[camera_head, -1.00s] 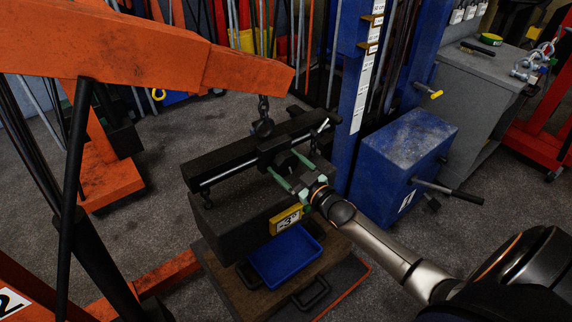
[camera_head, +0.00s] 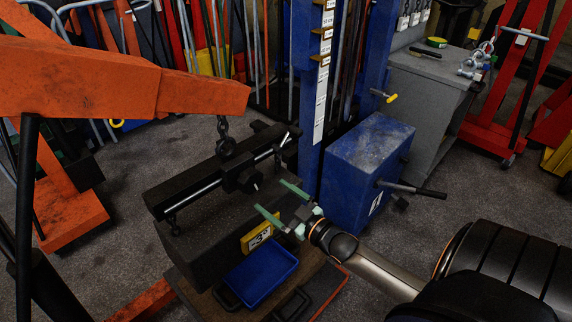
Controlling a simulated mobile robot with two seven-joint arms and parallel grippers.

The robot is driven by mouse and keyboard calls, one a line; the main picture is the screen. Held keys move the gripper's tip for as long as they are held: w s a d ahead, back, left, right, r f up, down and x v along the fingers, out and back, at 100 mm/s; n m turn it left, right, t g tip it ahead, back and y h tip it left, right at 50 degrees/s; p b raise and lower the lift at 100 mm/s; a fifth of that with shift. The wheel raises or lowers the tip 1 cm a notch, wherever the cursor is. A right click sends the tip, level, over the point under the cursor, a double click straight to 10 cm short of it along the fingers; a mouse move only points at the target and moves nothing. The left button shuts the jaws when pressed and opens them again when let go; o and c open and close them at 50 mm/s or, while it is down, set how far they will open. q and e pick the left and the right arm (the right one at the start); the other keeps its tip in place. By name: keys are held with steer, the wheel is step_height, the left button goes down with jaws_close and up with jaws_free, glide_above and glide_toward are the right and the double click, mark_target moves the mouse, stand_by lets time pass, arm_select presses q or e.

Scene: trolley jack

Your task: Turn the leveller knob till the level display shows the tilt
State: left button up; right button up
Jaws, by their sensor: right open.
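A black load leveller (camera_head: 190,195), a beam with a bright screw rod, hangs from a hook and chain (camera_head: 223,135) above a dark block (camera_head: 205,245). A small dark knob (camera_head: 255,185) appears to face me from the leveller's middle housing. My right gripper (camera_head: 270,196) is open, its two green fingers pointing at the knob from the lower right, with no clear contact. A yellow level display (camera_head: 257,236) on the block's near face shows what looks like a 3; its sign is hard to read. My left gripper is out of view.
The orange crane boom (camera_head: 120,80) spans the upper left. A blue tray (camera_head: 262,270) lies below the display. A blue cabinet (camera_head: 365,165) with a black lever (camera_head: 415,190) stands right of my gripper. A grey bench (camera_head: 435,80) is behind.

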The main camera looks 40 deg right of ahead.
steer(key=shift+s+d, duration=0.15)
steer(key=shift+s, duration=1.7)
steer(key=s+a+f+m+g+y, duration=0.1)
steer(key=s+a+f+g, duration=0.8)
steer(key=s+a+f, duration=0.6)
steer(key=a, duration=0.4)
steer(key=shift+f+m, duration=0.4)
steer(key=shift+d, duration=0.1)
